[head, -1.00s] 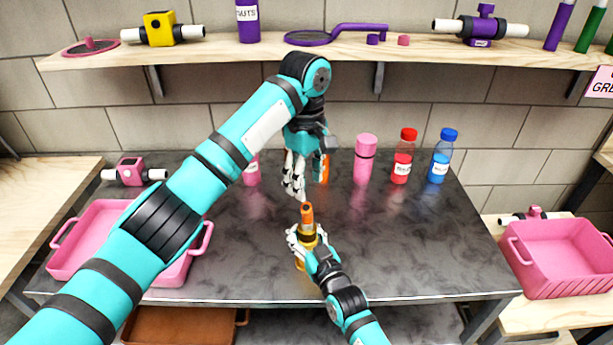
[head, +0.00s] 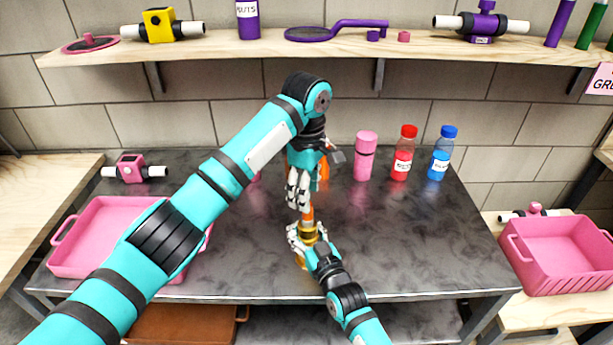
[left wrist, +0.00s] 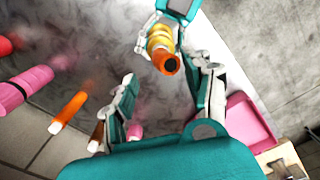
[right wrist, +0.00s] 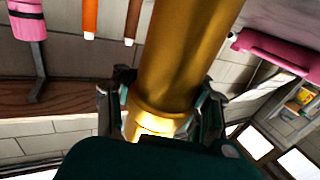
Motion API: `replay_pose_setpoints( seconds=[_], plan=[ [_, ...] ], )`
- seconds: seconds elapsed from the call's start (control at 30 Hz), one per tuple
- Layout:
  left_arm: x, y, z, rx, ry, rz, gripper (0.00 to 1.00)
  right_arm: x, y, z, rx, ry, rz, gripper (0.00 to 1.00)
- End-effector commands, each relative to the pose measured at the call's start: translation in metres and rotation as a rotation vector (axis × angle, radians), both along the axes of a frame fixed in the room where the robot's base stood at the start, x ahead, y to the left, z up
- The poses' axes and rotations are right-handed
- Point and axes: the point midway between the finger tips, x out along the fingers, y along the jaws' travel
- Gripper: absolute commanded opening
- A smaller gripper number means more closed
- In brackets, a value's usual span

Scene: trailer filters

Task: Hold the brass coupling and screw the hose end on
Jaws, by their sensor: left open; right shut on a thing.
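My left gripper (head: 300,203) is open and points down just above the hose end. In the left wrist view, the hose end (left wrist: 167,63) with its dark bore lies ahead of the spread fingers, nothing between them.
A pink bottle (head: 365,156), a red bottle (head: 402,155) and a blue bottle (head: 441,155) stand at the back. An orange tube (head: 324,172) stands behind my left gripper. A pink tray (head: 85,265) is at left, a pink crate (head: 560,260) at right. The table's right front is clear.

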Motion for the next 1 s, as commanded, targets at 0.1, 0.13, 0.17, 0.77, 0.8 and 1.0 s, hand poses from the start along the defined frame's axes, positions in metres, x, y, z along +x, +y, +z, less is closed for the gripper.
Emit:
replay_pose_setpoints(
  seconds=[0.1,0.13,0.17,0.77,0.8,1.0],
  plan=[
    [0.0,0.001,-0.026,0.002,0.004,0.001,0.51,0.0,-0.001,-0.003,-0.003,0.005,-0.001,0.0],
    [0.0,0.001,-0.031,0.001,0.003,0.0,0.51,0.0,-0.001,-0.003,-0.003,0.005,-0.001,0.0],
    [0.0,0.001,-0.036,0.001,0.003,0.0,0.51,0.0,-0.001,-0.003,-0.003,0.005,-0.001,0.0],
    [0.0,0.0,-0.077,0.0,0.0,0.0,0.51,0.0,-0.001,-0.003,-0.003,0.004,-0.001,0.0],
    [0.0,0.0,-0.077,0.0,0.0,0.0,0.51,0.0,-0.001,-0.003,-0.003,0.004,-0.001,0.0],
    [0.0,0.0,-0.076,0.0,0.0,0.0,0.32,0.0,-0.001,-0.002,-0.003,0.004,-0.001,0.0]
  ],
)
